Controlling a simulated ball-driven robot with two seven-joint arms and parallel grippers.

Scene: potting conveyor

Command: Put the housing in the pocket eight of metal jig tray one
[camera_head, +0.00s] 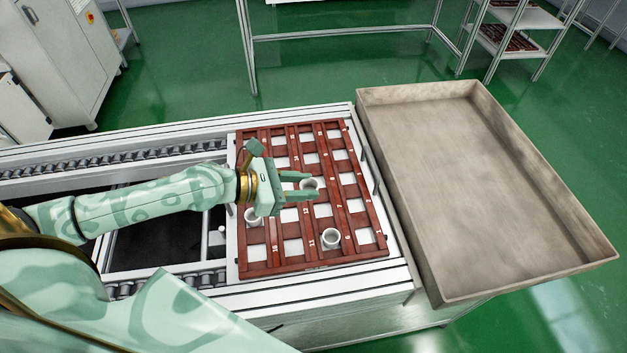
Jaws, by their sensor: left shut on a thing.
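The jig tray (318,262) is red-brown, with rows of numbered square pockets, and lies on the conveyor. My left gripper (302,186) is over the middle of the tray, its fingers pointing right. It is shut on a small white round housing (311,183) at its fingertips. I cannot tell whether this housing touches the tray, or which numbered pocket is under it. My right gripper is not in view.
A large, empty grey-beige bin (440,285) stands right of the conveyor. The conveyor's roller track (110,160) runs to the left of the tray. A metal frame and a shelf rack (515,40) stand behind on the green floor.

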